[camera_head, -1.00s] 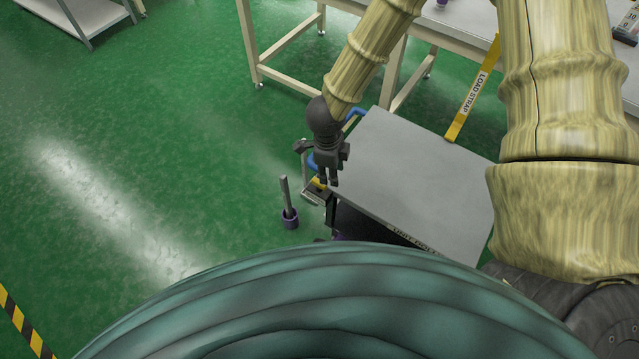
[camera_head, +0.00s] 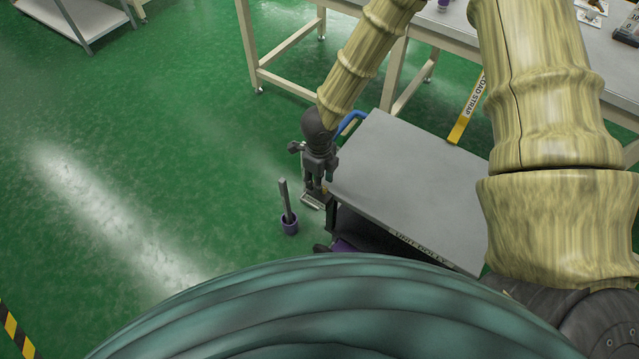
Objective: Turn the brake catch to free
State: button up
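The grey dolly (camera_head: 410,175), lettered along its front edge, stands below centre with a blue handle (camera_head: 352,121) at its far left corner. My gripper (camera_head: 316,189) points down beside the dolly's left edge. Its small dark fingers overlap the dark parts behind, so I cannot tell whether it is open or shut. A pale metal piece (camera_head: 311,201) shows just below the fingers, by the dolly's near left corner. I cannot make out the brake catch; my gripper covers much of that corner. Whether the gripper touches anything there is unclear.
A purple cup with an upright grey rod (camera_head: 288,215) stands on the floor just left of the gripper.

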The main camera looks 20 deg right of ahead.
jog(key=shift+f, duration=1)
grip_shut()
